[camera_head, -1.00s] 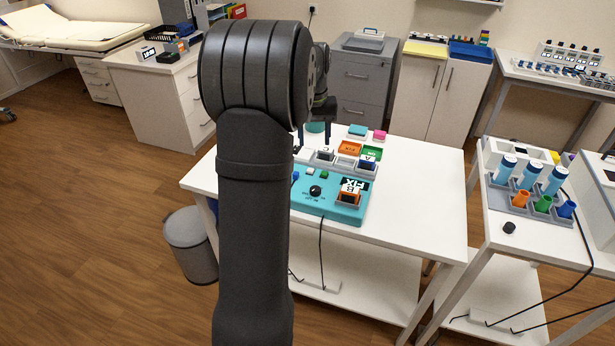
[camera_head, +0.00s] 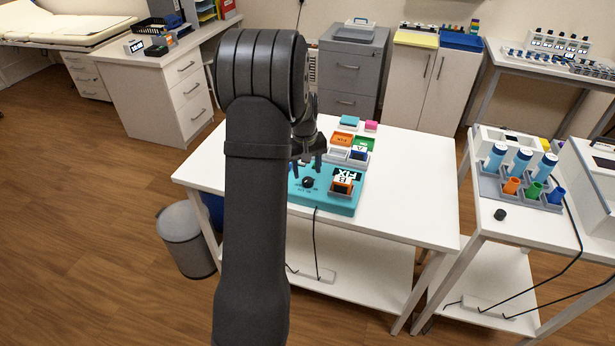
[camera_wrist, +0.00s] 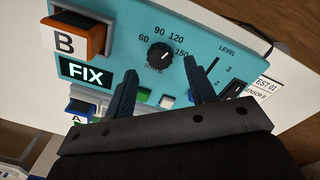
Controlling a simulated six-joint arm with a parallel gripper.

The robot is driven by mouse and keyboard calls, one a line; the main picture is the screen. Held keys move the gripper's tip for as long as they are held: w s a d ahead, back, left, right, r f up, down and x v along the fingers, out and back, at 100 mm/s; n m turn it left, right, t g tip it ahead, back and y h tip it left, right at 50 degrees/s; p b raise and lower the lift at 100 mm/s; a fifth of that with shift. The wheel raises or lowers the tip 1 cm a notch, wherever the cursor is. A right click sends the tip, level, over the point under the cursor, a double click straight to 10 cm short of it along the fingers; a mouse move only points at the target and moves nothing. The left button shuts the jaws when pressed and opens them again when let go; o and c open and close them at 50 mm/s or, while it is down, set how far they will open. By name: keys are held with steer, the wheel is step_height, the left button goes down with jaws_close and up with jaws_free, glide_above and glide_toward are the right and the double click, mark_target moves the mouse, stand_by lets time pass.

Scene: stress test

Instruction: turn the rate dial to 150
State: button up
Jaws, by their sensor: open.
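The rate dial (camera_wrist: 160,56) is a black round knob on a teal panel (camera_wrist: 120,30), ringed by the marks 60, 90, 120 and 150. I cannot read its pointer clearly. In the head view the dial (camera_head: 308,182) sits on the teal device (camera_head: 335,205) on the white table. My gripper (camera_wrist: 160,70) is open and empty, its two dark fingers apart. In the wrist view the fingertips lie on either side just below the dial, apart from it. In the head view my gripper (camera_head: 307,166) hangs just behind the dial; my arm covers the device's left part.
An orange-framed block marked B (camera_wrist: 78,36) and a FIX label (camera_wrist: 86,73) sit beside the dial. A LEVEL slider (camera_wrist: 236,89) lies on the other side. The table's right part is clear.

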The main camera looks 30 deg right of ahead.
mark_target(307, 180)
steer(key=shift+f, duration=1.9)
steer(key=c, duration=1)
steer(key=m, duration=0.4)
steer(key=shift+r+m, duration=0.1)
steer(key=shift+m, duration=0.2)
steer(key=m, duration=0.4)
steer(key=shift+w, duration=0.1)
steer(key=shift+m, duration=0.3)
